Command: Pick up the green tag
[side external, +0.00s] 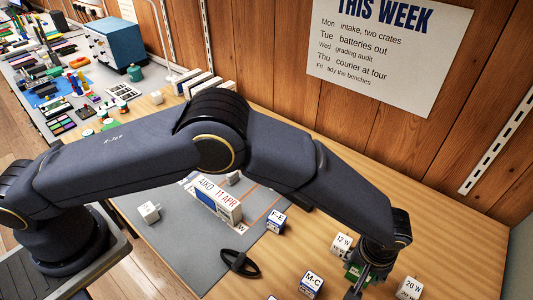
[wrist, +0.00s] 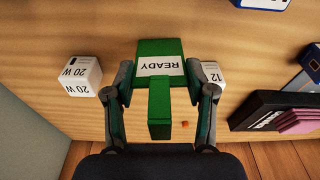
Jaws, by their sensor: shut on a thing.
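The green tag (wrist: 160,47) has a white label reading READY and a narrow green bar towards the camera. It lies between the fingers of my gripper (wrist: 159,82) in the wrist view, one finger on each side. My gripper is shut on it. In the side view my gripper (side external: 362,283) is at the lower right, and only a bit of the green tag (side external: 352,271) shows beside it. I cannot tell whether the tag is clear of the table.
A 20 W cube (wrist: 82,76) and a 12 W cube (wrist: 212,73) flank the tag. An M-C cube (side external: 311,284) and F-E cube (side external: 276,222) are left of my gripper. A black loop (side external: 240,264) lies on the grey mat (side external: 180,245). A dark box with pink items (wrist: 270,110) is at right.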

